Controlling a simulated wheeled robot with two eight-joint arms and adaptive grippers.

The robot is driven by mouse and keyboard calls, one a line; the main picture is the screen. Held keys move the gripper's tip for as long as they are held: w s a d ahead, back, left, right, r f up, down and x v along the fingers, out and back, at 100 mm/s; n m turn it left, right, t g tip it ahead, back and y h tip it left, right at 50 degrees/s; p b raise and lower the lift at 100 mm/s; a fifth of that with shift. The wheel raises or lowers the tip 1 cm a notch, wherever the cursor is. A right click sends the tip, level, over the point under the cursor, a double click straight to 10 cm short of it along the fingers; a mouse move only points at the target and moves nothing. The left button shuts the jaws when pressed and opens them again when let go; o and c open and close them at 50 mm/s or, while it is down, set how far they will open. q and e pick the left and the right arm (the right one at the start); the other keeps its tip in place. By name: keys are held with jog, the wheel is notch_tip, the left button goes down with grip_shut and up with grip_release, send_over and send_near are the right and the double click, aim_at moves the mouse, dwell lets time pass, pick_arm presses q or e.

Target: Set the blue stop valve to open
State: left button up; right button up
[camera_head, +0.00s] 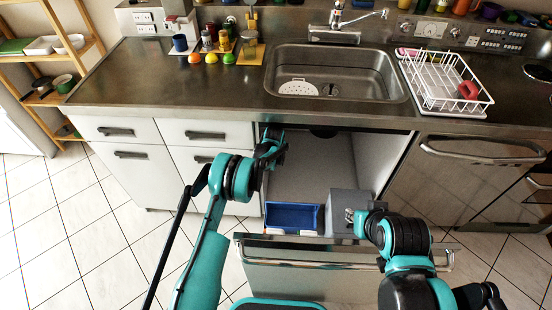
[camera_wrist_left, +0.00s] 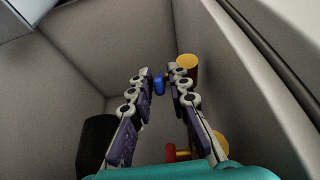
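The blue stop valve (camera_wrist_left: 159,84) shows as a small blue piece in the left wrist view, inside a grey cabinet space. My left gripper (camera_wrist_left: 159,74) has its fingers apart, one on each side of the blue piece near the tips. I cannot tell whether they touch it. The valve's setting cannot be read. In the head view my left gripper (camera_head: 270,146) reaches into the opening under the sink, and the valve is hidden there. My right gripper (camera_head: 352,215) is low over the pulled-out drawer; its finger opening is too small to tell.
In the left wrist view a yellow cylinder (camera_wrist_left: 187,64) stands behind the right finger, a red part (camera_wrist_left: 172,152) lies low, and a black cylinder (camera_wrist_left: 97,140) is at left. In the head view a blue bin (camera_head: 293,216) and a grey box (camera_head: 343,203) are in the drawer (camera_head: 320,250).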

pick_arm(q)
grip_shut()
jog(key=t, duration=0.1)
jog(key=s+f+t, duration=0.1)
jog(key=t, duration=0.1)
jog(key=shift+s+f+t, duration=0.1)
jog(key=shift+f+t, duration=0.1)
jog(key=shift+t, duration=0.5)
jog(key=shift+s+f+t, duration=0.1)
jog(key=shift+f+t, duration=0.1)
jog(key=shift+t, duration=0.5)
grip_release()
jog(key=shift+w+r, duration=0.1)
